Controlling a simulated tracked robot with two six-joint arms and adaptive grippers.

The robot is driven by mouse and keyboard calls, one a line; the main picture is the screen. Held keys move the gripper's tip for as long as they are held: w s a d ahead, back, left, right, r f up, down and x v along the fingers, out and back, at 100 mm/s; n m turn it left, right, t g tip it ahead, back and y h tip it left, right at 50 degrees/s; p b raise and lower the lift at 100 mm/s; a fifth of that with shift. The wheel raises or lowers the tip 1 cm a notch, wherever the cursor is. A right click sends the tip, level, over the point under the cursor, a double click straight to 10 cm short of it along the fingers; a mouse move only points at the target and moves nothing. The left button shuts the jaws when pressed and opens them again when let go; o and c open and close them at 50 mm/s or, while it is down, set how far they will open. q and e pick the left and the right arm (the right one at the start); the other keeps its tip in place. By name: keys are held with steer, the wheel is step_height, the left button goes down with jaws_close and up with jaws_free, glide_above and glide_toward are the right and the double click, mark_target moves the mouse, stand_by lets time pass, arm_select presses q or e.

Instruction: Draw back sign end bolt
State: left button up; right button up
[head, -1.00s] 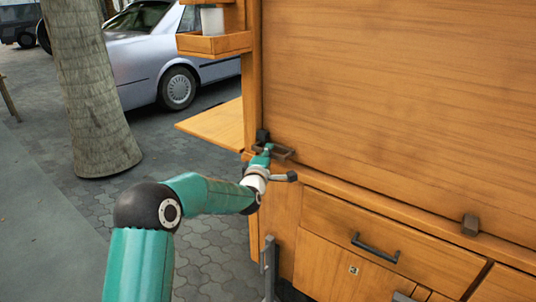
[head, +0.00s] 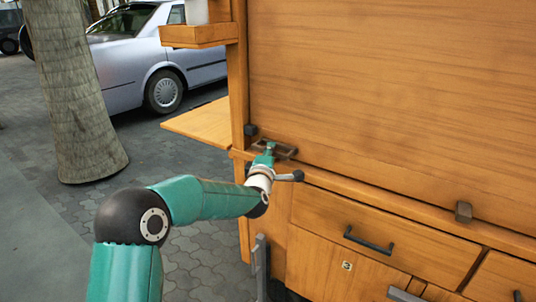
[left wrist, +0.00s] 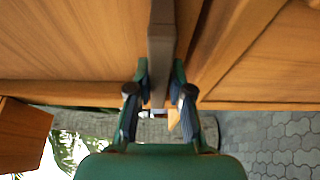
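The dark brown end bolt (head: 287,151) sits at the lower left corner of the large wooden panel, on the ledge. My left gripper (head: 267,152) is at the bolt, and its wrist hides part of it. In the left wrist view the bolt shows as a dark bar (left wrist: 161,45) running between the two fingers of my left gripper (left wrist: 160,72). The fingertips lie close against both sides of the bar and appear closed on it. My right gripper is not in view.
A wooden panel (head: 390,90) stands above drawers with a dark handle (head: 370,241). A brown block (head: 463,212) sits on the ledge at right. A side shelf (head: 205,124) juts left. A tree trunk (head: 75,100) and a car (head: 155,60) stand on the paving beyond.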

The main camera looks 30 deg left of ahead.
arm_select(q)
steer(key=o, duration=0.4)
steer(key=shift+d+f, duration=0.2)
steer(key=shift+a+r, duration=0.1)
steer(key=shift+s, duration=0.15)
steer(key=v, duration=1.1)
steer(key=shift+s, duration=0.35)
